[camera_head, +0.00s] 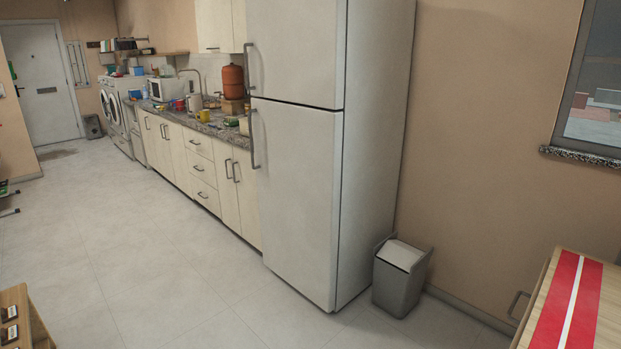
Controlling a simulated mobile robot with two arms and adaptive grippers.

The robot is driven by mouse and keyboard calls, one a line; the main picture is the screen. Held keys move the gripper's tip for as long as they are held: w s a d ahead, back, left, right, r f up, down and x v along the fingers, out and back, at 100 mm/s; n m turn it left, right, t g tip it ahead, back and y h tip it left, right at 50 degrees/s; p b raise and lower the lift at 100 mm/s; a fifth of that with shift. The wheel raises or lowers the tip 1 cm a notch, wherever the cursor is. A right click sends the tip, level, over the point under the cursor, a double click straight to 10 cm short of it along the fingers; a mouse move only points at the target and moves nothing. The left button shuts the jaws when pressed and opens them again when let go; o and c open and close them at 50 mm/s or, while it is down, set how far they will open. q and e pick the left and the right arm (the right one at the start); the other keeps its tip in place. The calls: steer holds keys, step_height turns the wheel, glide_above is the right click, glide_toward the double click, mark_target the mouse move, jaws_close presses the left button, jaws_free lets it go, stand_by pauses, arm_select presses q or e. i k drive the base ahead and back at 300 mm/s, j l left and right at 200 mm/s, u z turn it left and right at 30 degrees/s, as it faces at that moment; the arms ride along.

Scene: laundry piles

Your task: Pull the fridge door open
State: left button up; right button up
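A tall white fridge (376,150) stands right of centre in the head view, with its front facing left. It has an upper door (297,50) and a larger lower door (295,200), and both look shut. The upper door has a vertical grey handle (249,66) on its left edge. The lower door has a similar handle (254,138) near the top of its left edge. Neither of my grippers shows in this view.
A counter with cabinets (177,154) runs from the fridge toward the white door (40,84). A grey bin (400,280) stands right of the fridge. A wooden table (535,300) with a red runner is at lower right. The tiled floor (150,270) before the fridge is clear.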

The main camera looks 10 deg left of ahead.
mark_target(298, 146)
steer(key=i+j+u, duration=0.15)
steer(key=i+u, duration=0.2)
steer(key=i, duration=0.6)
steer(key=i+l+u, duration=0.1)
steer(key=i+u, duration=0.3)
steer(key=i, duration=0.55)
